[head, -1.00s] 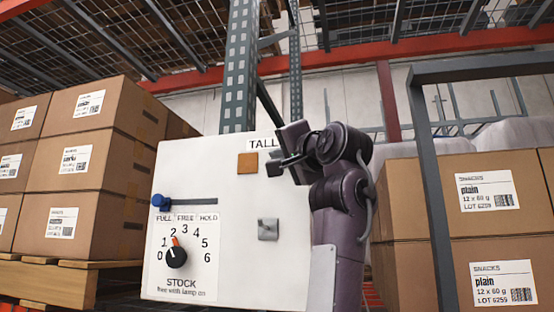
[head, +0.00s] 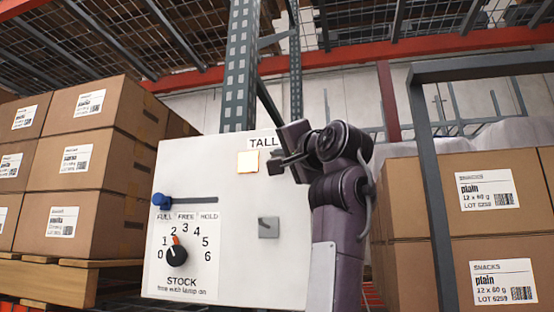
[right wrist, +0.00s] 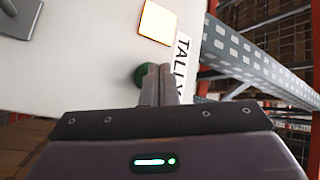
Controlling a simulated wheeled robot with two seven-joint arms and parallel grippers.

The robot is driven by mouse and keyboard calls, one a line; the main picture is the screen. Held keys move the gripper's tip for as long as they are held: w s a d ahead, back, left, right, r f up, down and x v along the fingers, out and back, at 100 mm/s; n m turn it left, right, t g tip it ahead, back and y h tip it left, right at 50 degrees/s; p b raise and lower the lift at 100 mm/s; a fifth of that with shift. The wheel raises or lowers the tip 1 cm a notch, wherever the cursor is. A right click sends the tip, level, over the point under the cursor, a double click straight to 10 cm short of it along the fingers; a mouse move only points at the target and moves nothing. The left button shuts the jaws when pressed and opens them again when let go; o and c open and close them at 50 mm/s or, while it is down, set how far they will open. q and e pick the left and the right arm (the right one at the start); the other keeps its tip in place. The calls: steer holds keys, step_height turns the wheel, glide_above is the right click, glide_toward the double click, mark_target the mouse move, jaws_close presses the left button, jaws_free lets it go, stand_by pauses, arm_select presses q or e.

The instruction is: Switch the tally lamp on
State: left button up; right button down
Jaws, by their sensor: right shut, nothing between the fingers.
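The tally lamp is a square pane (head: 248,162) near the top of the white panel (head: 205,160); it glows white with an orange edge. It also shows lit in the right wrist view (right wrist: 158,20). The TALLY label (head: 262,143) is partly hidden by my right arm in the head view. A round green button (right wrist: 139,75) shows beside my right fingers in the right wrist view, partly covered by them. My right gripper (head: 279,163) is shut and empty at the panel, just right of the lamp. Whether its tips touch the button I cannot tell. My left gripper is out of view.
The panel also has a blue-knobbed slider (head: 161,200) at FULL, a black STOCK dial (head: 176,256) pointing near 2, and a grey toggle plate (head: 268,228). Cartons (head: 85,165) stand at left, more cartons (head: 490,205) at right behind a grey post (head: 431,190).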

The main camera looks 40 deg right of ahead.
steer(key=shift+s, duration=0.1)
steer(key=shift+s+a+b, duration=0.5)
steer(key=shift+s+a, duration=0.45)
steer(key=shift+a, duration=0.2)
steer(key=shift+s+a+b, duration=0.5)
steer(key=shift+s+a, duration=0.45)
steer(key=shift+a, duration=0.2)
